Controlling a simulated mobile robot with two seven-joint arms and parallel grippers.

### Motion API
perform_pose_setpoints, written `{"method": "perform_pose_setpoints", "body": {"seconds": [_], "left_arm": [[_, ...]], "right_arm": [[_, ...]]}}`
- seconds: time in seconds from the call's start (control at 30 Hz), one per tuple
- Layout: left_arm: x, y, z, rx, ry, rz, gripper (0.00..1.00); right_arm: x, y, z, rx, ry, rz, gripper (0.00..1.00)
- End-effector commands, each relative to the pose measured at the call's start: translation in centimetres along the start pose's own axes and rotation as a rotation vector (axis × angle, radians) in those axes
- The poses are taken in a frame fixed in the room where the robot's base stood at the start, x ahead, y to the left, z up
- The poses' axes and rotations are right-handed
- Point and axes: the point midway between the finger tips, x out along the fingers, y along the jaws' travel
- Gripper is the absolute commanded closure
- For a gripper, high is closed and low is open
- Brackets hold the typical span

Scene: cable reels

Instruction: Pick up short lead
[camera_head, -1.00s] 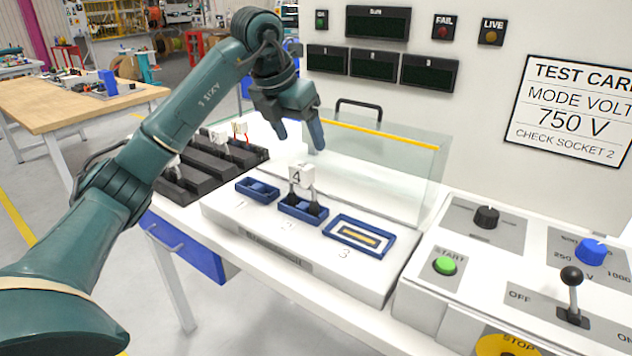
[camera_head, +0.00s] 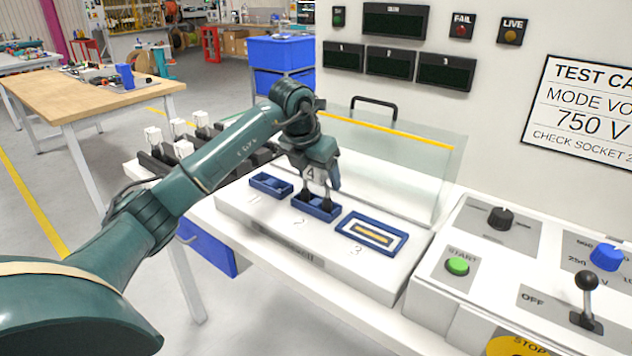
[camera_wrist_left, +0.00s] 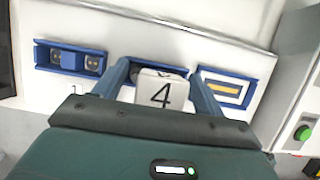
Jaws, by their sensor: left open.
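A lead with a white block marked 4 (camera_head: 310,174) stands upright on two black plugs in the blue-framed socket 2 (camera_head: 297,206). It also shows in the wrist view (camera_wrist_left: 158,92). My left gripper (camera_head: 321,184) is low over socket 2, its fingers pointing down. In the wrist view my open left gripper (camera_wrist_left: 160,68) has one finger on each side of the white block. A gap shows beside the right finger; contact at the left finger is unclear. The lower part of the block is hidden by my gripper body there. My right gripper is not in view.
Empty socket 1 (camera_head: 271,185) is left of the lead, and socket 3 (camera_head: 372,233) with a yellow strip is right. A clear guard (camera_head: 400,170) stands behind. Black holders with several white-tagged leads (camera_head: 153,135) are at the left. The control panel (camera_head: 470,235) is at the right.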

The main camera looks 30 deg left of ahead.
Motion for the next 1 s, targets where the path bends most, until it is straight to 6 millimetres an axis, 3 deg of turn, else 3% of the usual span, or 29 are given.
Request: {"method": "perform_pose_setpoints", "body": {"seconds": [0.27, 0.9, 1.0], "left_arm": [[0.37, 0.03, 0.01, 0.000, -0.001, 0.001, 0.30], [0.37, 0.02, -0.01, 0.000, 0.000, 0.000, 0.82], [0.33, 0.02, 0.01, 0.000, -0.001, 0.000, 0.84]], "right_arm": [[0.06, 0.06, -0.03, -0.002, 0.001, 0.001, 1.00], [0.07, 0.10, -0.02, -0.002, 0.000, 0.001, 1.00], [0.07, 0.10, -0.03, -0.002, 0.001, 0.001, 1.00]]}}
